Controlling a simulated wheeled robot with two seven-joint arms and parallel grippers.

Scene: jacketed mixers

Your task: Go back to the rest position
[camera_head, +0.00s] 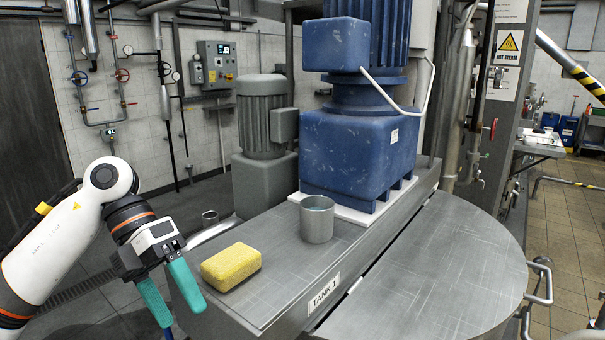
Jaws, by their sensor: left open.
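My left gripper (172,301) is in the lower left of the head view, at the left edge of the tank top. Its two teal fingers are apart and point down, with nothing seen between them. A yellow sponge (231,267) lies on the metal tank top just right of the fingers, apart from them. A grey metal cup (317,222) with bluish contents stands upright further right on the same surface. My right gripper is not in view.
A tank (423,277) labelled TANK 1 fills the lower right, with a handle (541,283) at its right edge. A blue motor unit (360,150) and a grey motor (264,120) stand behind the cup. Open floor (570,215) shows at the right.

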